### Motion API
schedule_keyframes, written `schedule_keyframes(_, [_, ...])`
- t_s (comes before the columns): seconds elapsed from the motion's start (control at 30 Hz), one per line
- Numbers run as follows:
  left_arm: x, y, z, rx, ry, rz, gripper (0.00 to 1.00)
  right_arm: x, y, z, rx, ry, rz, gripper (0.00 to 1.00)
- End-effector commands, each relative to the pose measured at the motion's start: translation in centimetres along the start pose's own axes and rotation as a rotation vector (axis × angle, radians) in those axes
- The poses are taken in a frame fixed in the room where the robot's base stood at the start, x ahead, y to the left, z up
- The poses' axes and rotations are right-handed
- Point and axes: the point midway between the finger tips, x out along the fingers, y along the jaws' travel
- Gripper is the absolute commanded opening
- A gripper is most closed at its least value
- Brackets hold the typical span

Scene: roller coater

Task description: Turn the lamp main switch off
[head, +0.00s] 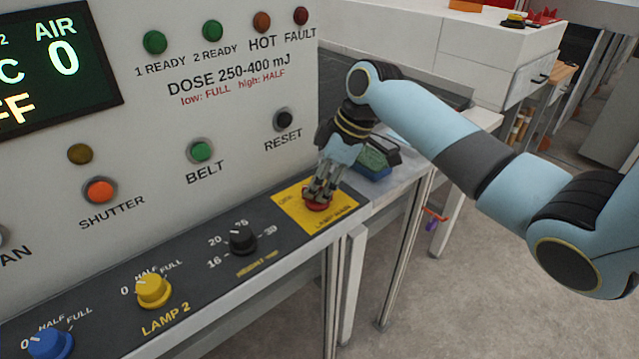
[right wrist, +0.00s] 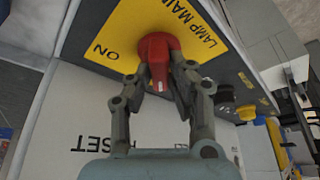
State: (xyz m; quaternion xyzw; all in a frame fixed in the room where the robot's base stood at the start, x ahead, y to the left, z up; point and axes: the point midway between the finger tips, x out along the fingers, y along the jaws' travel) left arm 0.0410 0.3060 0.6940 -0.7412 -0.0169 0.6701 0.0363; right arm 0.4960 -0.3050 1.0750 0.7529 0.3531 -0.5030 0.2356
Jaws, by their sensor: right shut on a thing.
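The lamp main switch is a red rotary knob (right wrist: 157,48) on a yellow plate (head: 292,206) at the right end of the dark sloped panel. In the right wrist view the plate reads LAMP MAIN, with ON at one side. My right gripper (head: 319,194) reaches down to the knob from above. Its fingers also show in the right wrist view (right wrist: 160,80), shut on the knob's red grip from both sides. In the head view the fingers hide much of the knob. My left gripper is not in view.
Left of the plate are a black knob (head: 242,239), a yellow LAMP 2 knob (head: 153,290) and a blue knob (head: 50,343). RESET (head: 283,120), BELT (head: 202,151) and SHUTTER (head: 100,190) buttons sit on the upright panel behind. A green-and-dark object (head: 373,163) lies behind my right gripper.

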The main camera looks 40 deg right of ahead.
Motion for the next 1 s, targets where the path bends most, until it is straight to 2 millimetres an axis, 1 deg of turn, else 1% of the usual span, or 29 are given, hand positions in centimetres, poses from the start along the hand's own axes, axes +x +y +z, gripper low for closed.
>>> schedule_keyframes(0.33, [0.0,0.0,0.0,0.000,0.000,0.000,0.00,0.0,0.0,0.0,-0.004,-0.001,0.000,0.00])
schedule_keyframes(0.37, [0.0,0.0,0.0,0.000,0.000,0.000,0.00,0.0,0.0,0.0,-0.004,-0.001,0.000,0.21])
schedule_keyframes(0.5, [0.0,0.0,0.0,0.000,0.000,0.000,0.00,0.0,0.0,0.0,-0.003,-0.001,0.000,0.39])
schedule_keyframes(0.53, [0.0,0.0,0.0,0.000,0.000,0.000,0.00,0.0,0.0,0.0,-0.003,-0.001,0.000,0.40])
schedule_keyframes(0.73, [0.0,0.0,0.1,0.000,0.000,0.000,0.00,0.0,0.0,0.0,-0.003,-0.001,0.000,0.40])
schedule_keyframes(0.83, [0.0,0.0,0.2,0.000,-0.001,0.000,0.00,-0.3,0.1,0.0,-0.002,-0.001,0.001,0.40])
schedule_keyframes(0.93, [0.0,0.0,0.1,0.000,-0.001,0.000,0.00,-1.5,0.2,0.1,-0.004,0.000,0.003,0.40])
schedule_keyframes(1.0, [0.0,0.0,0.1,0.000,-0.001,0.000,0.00,-2.8,0.1,0.1,-0.004,-0.002,0.004,0.40])
